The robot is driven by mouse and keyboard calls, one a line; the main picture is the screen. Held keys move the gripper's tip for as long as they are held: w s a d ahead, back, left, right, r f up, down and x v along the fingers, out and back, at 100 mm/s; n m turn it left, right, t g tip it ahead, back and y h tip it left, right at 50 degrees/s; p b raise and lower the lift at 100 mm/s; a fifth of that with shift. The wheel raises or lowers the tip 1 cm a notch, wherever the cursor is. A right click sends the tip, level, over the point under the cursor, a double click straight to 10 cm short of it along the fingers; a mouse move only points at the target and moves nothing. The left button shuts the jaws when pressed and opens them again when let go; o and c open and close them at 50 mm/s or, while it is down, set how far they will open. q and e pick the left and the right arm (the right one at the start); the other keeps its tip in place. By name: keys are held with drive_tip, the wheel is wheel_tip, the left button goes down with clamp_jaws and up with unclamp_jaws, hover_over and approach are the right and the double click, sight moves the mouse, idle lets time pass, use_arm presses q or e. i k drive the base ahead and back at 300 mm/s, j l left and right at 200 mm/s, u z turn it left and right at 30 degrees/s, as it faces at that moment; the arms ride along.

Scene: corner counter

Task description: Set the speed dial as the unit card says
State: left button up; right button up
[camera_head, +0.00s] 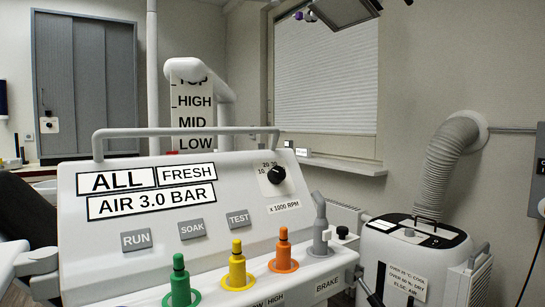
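The speed dial (277,175) is a black round knob on a white plate at the upper right of the white unit's sloped panel (70,215). Small numbers, 10, 20 and a partly readable third, run around its upper left. A label (284,207) below reads x 1000 RPM. The knob's pointer is too small to read. Cards on the panel read ALL (114,180), FRESH (186,173) and AIR 3.0 BAR (150,201). No card clearly naming a speed is readable. Neither of my grippers is in view.
RUN (136,240), SOAK (192,229) and TEST (238,218) buttons sit on the panel. Green (180,280), yellow (238,265) and orange (283,250) handpieces and a grey one (320,225) stand along its front. A handle bar (185,131) arches above. A white machine (415,250) with a hose stands right.

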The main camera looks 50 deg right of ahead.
sight(276, 175)
drive_tip(key=z, duration=1.1)
